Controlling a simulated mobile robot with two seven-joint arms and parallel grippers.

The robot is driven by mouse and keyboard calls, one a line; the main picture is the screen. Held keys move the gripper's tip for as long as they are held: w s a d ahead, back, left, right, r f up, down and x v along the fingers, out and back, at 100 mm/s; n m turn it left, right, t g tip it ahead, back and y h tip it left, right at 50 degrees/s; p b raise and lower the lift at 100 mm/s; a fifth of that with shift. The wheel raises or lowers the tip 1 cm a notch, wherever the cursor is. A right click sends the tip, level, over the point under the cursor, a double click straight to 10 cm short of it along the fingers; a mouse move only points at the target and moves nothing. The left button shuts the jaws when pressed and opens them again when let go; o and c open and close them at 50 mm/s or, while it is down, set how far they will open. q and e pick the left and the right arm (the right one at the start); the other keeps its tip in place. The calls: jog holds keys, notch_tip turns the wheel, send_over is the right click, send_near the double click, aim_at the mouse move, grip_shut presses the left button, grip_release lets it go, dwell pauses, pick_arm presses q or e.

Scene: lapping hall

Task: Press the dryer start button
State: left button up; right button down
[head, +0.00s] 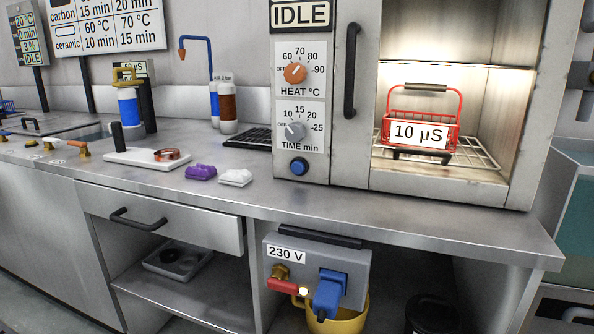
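The dryer (342,160) is a grey metal cabinet standing on the counter. Its display (301,14) reads IDLE. The blue round start button (299,167) sits low on the control panel and nothing covers it. Above it are the grey TIME knob (294,131) and the orange HEAT knob (295,73). Inside the lit chamber a red wire basket (455,115) with a "10 µS" label stands on a wire rack (480,155). I cannot tell whether a clear door covers the opening. Neither of my grippers is in view.
A purple block (201,172) and a white block (235,177) lie left of the dryer, near the counter's front edge (330,207). A white tray (125,156) lies further left. Below hangs a 230 V box (350,262) with a blue plug (328,295). Counter before the button is clear.

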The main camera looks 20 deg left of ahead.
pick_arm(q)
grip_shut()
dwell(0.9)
